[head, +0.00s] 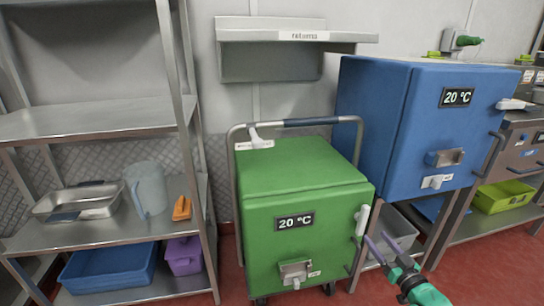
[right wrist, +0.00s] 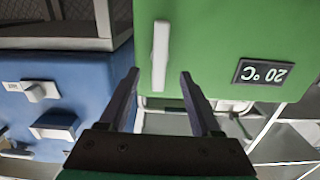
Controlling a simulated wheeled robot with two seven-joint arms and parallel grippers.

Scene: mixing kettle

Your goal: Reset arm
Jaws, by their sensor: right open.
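My right gripper (head: 376,240) comes in at the lower right of the head view, in front of the green cabinet's right edge. Its two dark fingers are spread apart with nothing between them, as the right wrist view (right wrist: 159,74) also shows. The green cabinet (head: 305,180), marked 20 °C, stands on wheels with its door shut. Its white handle (head: 361,220) is just beyond the fingertips; in the right wrist view the white handle (right wrist: 160,55) appears between and beyond them. I cannot tell if they touch. My left gripper is not in view.
A blue cabinet (head: 375,110), also marked 20 °C, stands to the right on a metal stand with a grey bin (head: 392,232) below. Metal shelving (head: 95,118) at the left holds a steel tray (head: 78,203), a clear jug (head: 146,188) and bins. Red floor shows between them.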

